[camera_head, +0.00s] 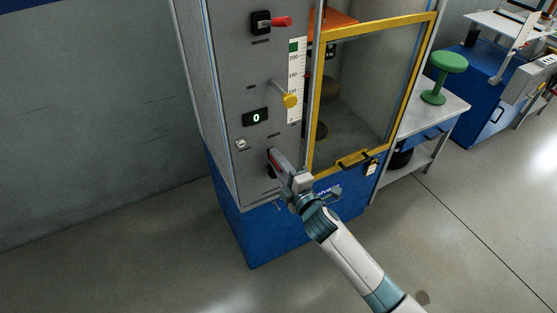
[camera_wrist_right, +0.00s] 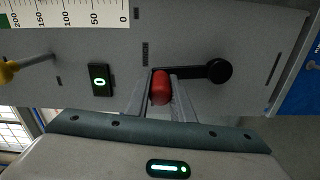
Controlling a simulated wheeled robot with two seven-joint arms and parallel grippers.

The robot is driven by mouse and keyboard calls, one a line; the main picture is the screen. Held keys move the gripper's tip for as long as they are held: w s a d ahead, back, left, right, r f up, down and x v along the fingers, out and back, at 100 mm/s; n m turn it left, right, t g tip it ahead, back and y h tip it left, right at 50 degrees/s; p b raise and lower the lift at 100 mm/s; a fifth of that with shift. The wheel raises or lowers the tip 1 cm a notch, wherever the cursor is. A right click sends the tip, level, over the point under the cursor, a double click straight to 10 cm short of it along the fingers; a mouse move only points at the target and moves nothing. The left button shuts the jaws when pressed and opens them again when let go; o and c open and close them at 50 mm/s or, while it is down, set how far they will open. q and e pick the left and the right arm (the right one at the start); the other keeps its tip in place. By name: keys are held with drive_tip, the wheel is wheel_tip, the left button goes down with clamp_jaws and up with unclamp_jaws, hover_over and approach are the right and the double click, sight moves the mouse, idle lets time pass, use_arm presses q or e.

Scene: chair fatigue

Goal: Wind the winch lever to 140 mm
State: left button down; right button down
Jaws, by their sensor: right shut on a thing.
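The winch lever is a black crank arm (camera_wrist_right: 195,72) with a round hub and a red grip (camera_wrist_right: 161,87), seen in the right wrist view on the grey machine front. My right gripper (camera_wrist_right: 160,100) is shut on the red grip, one finger on each side. In the head view the right gripper (camera_head: 281,164) reaches the lower part of the machine panel and hides most of the lever. A white scale (camera_head: 296,80) runs up the panel, with a green block at its top; it also shows in the right wrist view (camera_wrist_right: 70,13). My left gripper is not in view.
A display (camera_head: 255,117) reads 0. A yellow knob (camera_head: 291,101) sticks out beside the scale, above my gripper. A red-handled lever (camera_head: 281,22) is higher up. A yellow-framed door (camera_head: 374,24) stands to the right. A green stool (camera_head: 446,62) is on a side table.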

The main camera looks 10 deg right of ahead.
drive_tip(key=c, duration=1.5)
unclamp_jaws()
drive_tip(key=shift+c, duration=0.2)
drive_tip(key=shift+s, duration=0.1)
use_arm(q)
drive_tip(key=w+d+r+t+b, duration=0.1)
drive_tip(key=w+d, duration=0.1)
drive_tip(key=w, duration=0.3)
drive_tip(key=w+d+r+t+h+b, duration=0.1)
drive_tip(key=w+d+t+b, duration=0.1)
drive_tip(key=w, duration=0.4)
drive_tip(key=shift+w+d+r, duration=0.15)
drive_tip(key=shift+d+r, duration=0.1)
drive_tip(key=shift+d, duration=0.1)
use_arm(e)
drive_tip(key=v, duration=1.7)
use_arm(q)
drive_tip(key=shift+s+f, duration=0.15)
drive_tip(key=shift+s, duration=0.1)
use_arm(e)
drive_tip(key=shift+s, duration=0.1)
